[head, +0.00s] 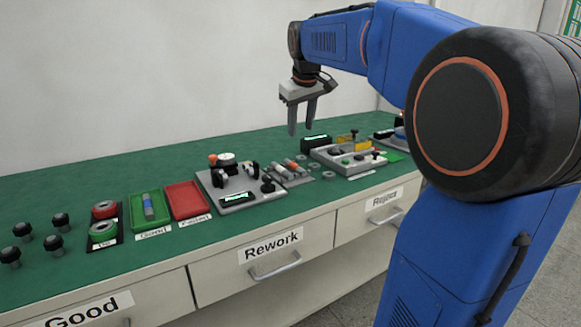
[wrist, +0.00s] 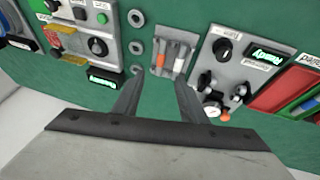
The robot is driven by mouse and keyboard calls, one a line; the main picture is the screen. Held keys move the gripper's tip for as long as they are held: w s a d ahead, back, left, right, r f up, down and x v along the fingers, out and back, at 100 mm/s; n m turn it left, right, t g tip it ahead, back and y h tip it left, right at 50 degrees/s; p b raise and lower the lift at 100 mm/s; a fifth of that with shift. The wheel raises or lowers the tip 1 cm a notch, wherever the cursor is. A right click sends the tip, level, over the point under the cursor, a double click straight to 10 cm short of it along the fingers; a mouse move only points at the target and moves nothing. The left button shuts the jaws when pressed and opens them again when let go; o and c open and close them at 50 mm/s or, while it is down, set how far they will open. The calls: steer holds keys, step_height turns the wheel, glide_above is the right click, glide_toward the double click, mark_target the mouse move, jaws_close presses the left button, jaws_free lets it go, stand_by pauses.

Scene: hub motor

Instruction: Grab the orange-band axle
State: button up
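A small grey rack (head: 279,179) on the green bench holds a few short axles lying side by side. The rack (wrist: 153,68) also shows in the wrist view, just beyond my fingertips. One axle with an orange part (wrist: 161,57) lies on its left side there, and a pale axle with some orange (wrist: 180,65) lies to its right. The bands are too small to tell apart surely. My gripper (head: 301,131) hangs above the bench near the rack, fingers pointing down. In the wrist view its fingers (wrist: 159,84) are spread apart with nothing between them.
A grey test station (head: 240,183) with knobs and a display stands left of the rack. Another grey panel (head: 347,160) stands to its right. Several washers lie near the rack. A red tray (head: 186,200) and a green tray (head: 137,213) holding a blue-grey axle are further left.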

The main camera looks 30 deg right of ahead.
glide_toward(295, 165)
steer(key=x, duration=0.3)
steer(key=shift+s+d, duration=0.25)
steer(key=shift+x, duration=2.65)
steer(key=shift+w+a+r, duration=0.1)
steer(key=shift+w+a, duration=0.05)
steer(key=shift+w, duration=0.05)
jaws_close()
